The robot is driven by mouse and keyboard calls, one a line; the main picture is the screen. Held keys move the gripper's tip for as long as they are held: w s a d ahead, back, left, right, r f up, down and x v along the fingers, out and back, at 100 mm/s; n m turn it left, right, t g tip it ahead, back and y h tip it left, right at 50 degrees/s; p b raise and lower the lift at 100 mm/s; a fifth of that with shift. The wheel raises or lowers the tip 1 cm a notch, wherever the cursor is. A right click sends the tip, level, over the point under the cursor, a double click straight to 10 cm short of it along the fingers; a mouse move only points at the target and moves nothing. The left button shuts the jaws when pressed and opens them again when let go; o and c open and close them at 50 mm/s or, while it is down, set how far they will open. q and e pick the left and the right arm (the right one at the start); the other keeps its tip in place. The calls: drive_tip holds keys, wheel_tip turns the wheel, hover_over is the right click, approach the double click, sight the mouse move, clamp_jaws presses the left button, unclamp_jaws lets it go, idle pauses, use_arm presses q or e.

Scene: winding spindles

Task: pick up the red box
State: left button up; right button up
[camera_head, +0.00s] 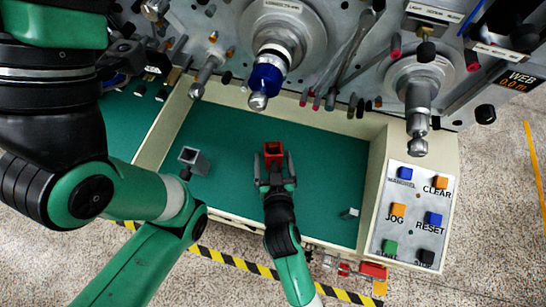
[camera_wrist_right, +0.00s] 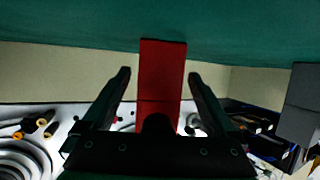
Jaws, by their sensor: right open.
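The red box (camera_head: 273,152) is a small red block, apparently hollow at the top, standing on the green floor of the tray near its middle. My right gripper (camera_head: 274,168) comes in from the bottom of the head view and is open, with its fingers close around the box's near side. In the right wrist view the red box (camera_wrist_right: 161,80) shows upright between the two spread fingers (camera_wrist_right: 158,78). A gap shows on each side, and the gripper body covers one end of the box.
A grey hollow box (camera_head: 194,160) stands on the green tray floor (camera_head: 325,170) to the left. A small pale object (camera_head: 349,212) lies at the right. Spindles (camera_head: 266,80) overhang the far edge. A button panel (camera_head: 410,215) is at the right. The floor between them is clear.

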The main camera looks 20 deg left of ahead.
drive_tip(key=shift+w+a+f, duration=0.1)
drive_tip(key=shift+w+f, duration=0.05)
drive_tip(key=shift+w, duration=0.2)
clamp_jaws()
idle(0.3)
